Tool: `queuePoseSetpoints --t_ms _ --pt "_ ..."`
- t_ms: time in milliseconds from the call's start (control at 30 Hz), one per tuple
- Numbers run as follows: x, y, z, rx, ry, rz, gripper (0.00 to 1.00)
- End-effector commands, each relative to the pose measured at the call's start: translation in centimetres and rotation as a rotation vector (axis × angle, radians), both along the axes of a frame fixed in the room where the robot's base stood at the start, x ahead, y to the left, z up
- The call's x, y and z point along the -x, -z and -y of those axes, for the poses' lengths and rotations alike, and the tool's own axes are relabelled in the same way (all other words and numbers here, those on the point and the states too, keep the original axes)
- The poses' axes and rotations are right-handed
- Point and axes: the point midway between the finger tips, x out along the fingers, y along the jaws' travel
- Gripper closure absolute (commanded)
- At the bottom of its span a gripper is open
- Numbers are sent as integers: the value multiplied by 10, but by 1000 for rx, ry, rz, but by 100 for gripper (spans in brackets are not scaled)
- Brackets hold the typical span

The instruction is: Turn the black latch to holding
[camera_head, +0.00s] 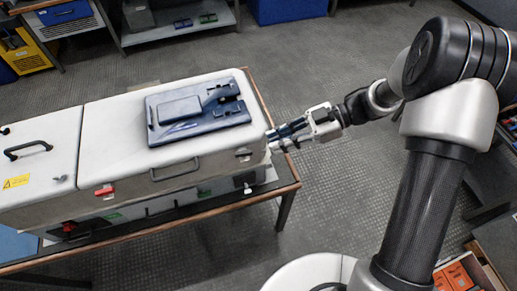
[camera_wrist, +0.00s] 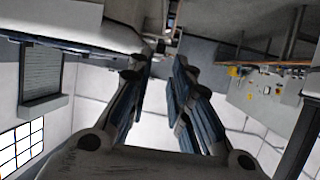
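A long off-white cabinet (camera_head: 150,165) lies on a brown-edged table in the head view. My gripper (camera_head: 272,139) is at the cabinet's right end, with its fingers pointing left at the end face. In the wrist view, my gripper (camera_wrist: 160,64) has its two blue-grey fingers apart with an empty-looking gap between them. A small dark fitting (camera_wrist: 161,46) shows just beyond the fingertips; I cannot tell whether it is the black latch. I cannot tell contact. The latch is not clearly visible in the head view, where the end face is mostly hidden.
A dark blue-grey case (camera_head: 195,110) lies on the cabinet's top near its right end. The table edge (camera_head: 290,188) runs below the cabinet and gripper. Open floor (camera_head: 330,200) lies to the right. Shelving (camera_head: 175,28) stands behind.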

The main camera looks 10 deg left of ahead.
Motion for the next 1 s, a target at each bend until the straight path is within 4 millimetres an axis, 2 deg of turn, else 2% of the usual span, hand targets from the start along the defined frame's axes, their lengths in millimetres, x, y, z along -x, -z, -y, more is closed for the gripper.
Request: queuePoseSetpoints --t_ms 33,200,400,733,1000 --pt "5 6 -10 1 -4 -1 81" --pt "16 18 -35 0 -3 -1 81" --pt "22 24 -51 0 0 1 81" --pt "24 24 -54 -1 1 2 81" --pt "23 24 -54 0 1 0 98"
